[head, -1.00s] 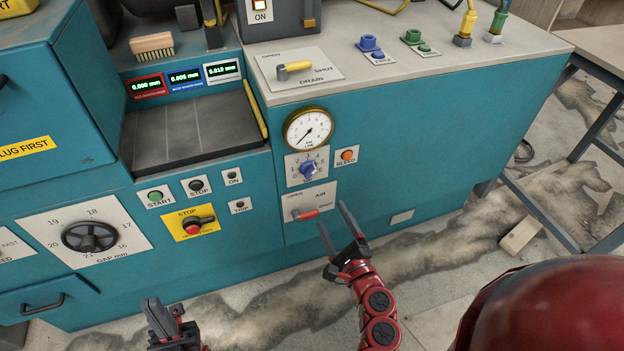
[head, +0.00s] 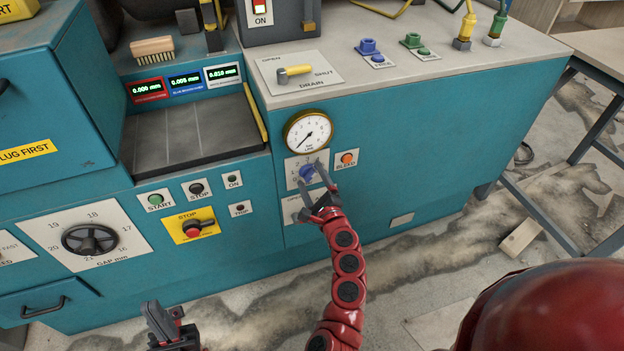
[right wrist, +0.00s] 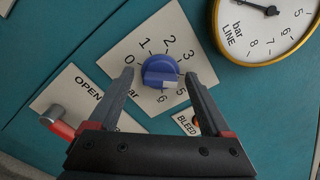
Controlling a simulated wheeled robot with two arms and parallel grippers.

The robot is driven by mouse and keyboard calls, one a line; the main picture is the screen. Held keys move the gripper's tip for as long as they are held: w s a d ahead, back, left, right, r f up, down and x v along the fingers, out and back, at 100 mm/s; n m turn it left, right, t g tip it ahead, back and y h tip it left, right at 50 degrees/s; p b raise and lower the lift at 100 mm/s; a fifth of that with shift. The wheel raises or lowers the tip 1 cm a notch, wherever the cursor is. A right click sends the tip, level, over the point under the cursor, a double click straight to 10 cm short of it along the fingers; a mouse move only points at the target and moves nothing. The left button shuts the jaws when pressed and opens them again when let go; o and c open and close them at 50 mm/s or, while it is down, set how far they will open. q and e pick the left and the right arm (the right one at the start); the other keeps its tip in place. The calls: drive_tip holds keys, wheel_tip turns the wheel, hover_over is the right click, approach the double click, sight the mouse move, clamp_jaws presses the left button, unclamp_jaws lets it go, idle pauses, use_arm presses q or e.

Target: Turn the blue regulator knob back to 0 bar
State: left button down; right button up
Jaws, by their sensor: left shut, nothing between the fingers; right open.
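The blue regulator knob (head: 307,172) sits on a white plate under the round gauge on the teal panel. My right gripper (head: 312,176) is open at the knob. In the right wrist view its fingers (right wrist: 158,82) stand on either side of the knob; contact is not clear. My left gripper (head: 160,316) is shut and empty, low at the front left.
The brass-rimmed gauge (head: 308,131) is just above the knob. The orange bleed button (head: 347,158) is close on its right. The red-handled air lever (right wrist: 57,124) is below, partly hidden by my right gripper in the head view.

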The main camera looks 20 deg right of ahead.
drive_tip(key=shift+c, duration=0.3)
clamp_jaws()
